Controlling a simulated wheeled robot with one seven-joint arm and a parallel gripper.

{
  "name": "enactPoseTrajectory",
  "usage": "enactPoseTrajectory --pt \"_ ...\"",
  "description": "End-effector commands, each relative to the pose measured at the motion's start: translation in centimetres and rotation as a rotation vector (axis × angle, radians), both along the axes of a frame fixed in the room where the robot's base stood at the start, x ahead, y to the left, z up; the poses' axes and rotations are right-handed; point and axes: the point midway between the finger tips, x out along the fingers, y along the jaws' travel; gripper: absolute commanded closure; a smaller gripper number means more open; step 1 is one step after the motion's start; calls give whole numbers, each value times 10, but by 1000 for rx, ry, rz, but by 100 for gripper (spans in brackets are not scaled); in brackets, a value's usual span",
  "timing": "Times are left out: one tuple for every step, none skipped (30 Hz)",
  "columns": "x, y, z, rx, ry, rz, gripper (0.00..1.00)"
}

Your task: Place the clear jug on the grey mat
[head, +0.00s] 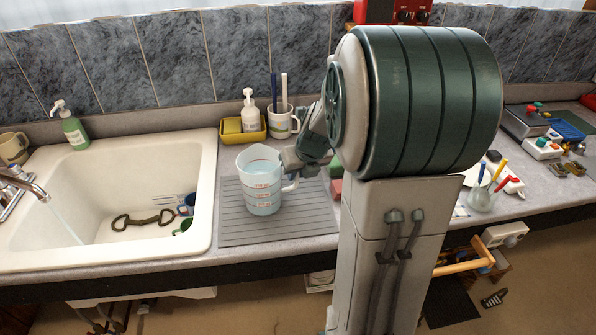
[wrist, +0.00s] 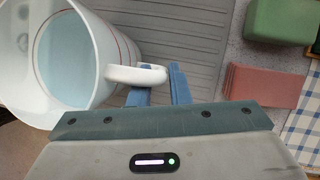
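The clear jug (head: 262,185), translucent with red markings and pale bluish liquid inside, is upright over the ribbed grey mat (head: 235,228) beside the sink. Whether its base touches the mat is hard to tell. Its handle points right, towards my gripper (head: 290,168). In the wrist view, the jug (wrist: 75,60) fills the upper left and the grey mat (wrist: 190,35) lies behind it. My gripper's blue fingers (wrist: 159,90) are close together on either side of the handle's outer bar, one inside the loop and one outside, and look shut on it.
The white sink (head: 205,190) with a running tap (head: 25,182) is left of the mat. Behind stand a yellow caddy (head: 232,133) with a soap bottle (head: 250,112), and a mug (head: 283,122). A pink block (wrist: 258,86) and green block (wrist: 278,20) lie right of the mat.

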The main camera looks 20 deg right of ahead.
Motion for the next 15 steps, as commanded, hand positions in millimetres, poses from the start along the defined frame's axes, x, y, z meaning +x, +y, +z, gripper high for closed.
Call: enactPoseTrajectory --pt "0 0 1 0 -1 0 68" --pt "0 0 1 0 -1 1 66" --pt "0 0 1 0 -1 1 66" --pt "0 0 1 0 0 1 66" --pt "0 0 1 0 0 1 66" --pt "0 0 0 0 0 1 66" --pt "0 0 0 0 0 1 66" --pt "0 0 0 0 0 1 66" --pt "0 0 1 0 1 1 66" --pt "0 0 1 0 0 1 66" --pt "0 0 3 0 0 1 66" --pt "-1 0 4 0 -1 1 66" --pt "-2 0 6 0 -1 1 66" --pt "-3 0 9 0 -2 1 66" --pt "-5 -1 14 -1 -3 2 66"
